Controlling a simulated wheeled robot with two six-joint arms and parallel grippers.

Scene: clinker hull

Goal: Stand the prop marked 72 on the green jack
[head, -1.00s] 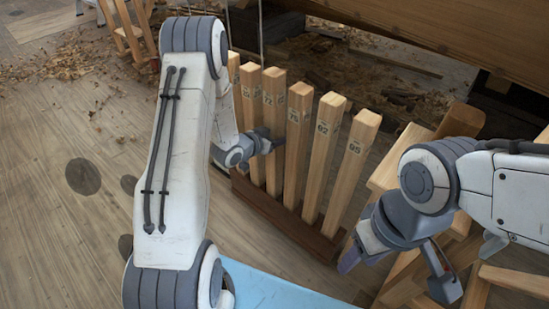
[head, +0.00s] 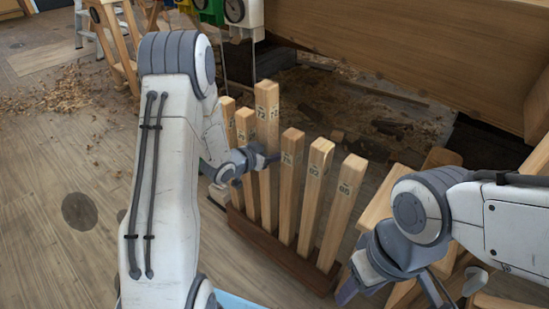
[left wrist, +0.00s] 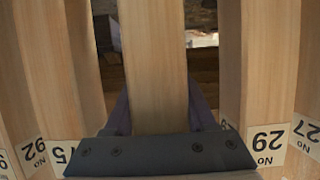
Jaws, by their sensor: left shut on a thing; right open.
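The prop marked 72 (head: 267,125) is a tall square pale-wood post. My left gripper (head: 262,158) is shut on it. Its top stands higher than its neighbours. Its lower end is hidden or in line with the rack, so I cannot tell whether it is clear. In the left wrist view the held post (left wrist: 155,70) runs upright between the fingers. A green jack (head: 212,13) is partly visible at the top edge, behind my left arm. My right gripper (head: 392,285) is open and empty at the lower right.
A dark wooden rack (head: 290,262) holds several other numbered props (head: 312,190), close on both sides of the held one. A white jack with a dial (head: 240,14) stands by the green one. The planked hull (head: 400,45) overhangs at upper right. Wooden trestles stand lower right.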

